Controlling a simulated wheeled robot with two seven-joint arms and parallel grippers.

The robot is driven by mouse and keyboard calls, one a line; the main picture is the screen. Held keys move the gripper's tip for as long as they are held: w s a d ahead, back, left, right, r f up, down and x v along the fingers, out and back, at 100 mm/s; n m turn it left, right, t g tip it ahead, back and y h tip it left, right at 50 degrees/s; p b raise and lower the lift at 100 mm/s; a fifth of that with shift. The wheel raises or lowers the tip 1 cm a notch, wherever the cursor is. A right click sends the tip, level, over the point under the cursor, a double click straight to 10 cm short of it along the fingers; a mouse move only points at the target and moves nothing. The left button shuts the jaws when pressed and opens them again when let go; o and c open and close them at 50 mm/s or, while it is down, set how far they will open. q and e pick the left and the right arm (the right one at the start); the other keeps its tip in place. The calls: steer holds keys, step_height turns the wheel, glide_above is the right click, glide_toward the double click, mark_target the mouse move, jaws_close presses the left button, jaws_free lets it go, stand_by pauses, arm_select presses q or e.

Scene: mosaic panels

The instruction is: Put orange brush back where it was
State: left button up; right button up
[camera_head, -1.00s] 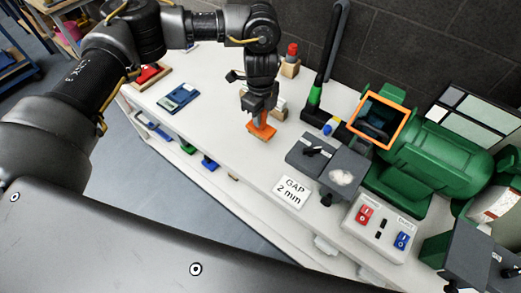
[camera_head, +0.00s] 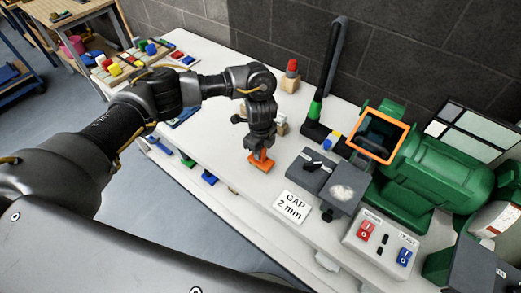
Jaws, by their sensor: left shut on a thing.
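The orange brush (camera_head: 262,165) is below my left gripper (camera_head: 261,154), whose fingers are shut on its upper part. The brush is upright over the white bench top (camera_head: 225,165), left of the GAP 2 mm sign (camera_head: 291,207). I cannot tell whether its underside touches the bench. A small wooden block (camera_head: 281,127) shows partly behind the gripper. My left arm reaches in from the left and hides part of the bench. My right gripper is not in view.
The green grinder (camera_head: 440,165) with its orange-framed shield stands at the right. A switch box (camera_head: 381,245) and grey tool rest (camera_head: 340,190) are in front of it. A black-and-green upright tool (camera_head: 322,90) and red-topped wooden block (camera_head: 290,78) stand near the wall.

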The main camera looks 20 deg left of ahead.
arm_select(q)
steer(key=shift+r, duration=0.1)
steer(key=shift+f, duration=0.25)
steer(key=o, duration=1)
steer(key=shift+c, duration=0.2)
steer(key=shift+r, duration=0.55)
step_height(320, 180, up, 11)
steer(key=shift+r, duration=0.2)
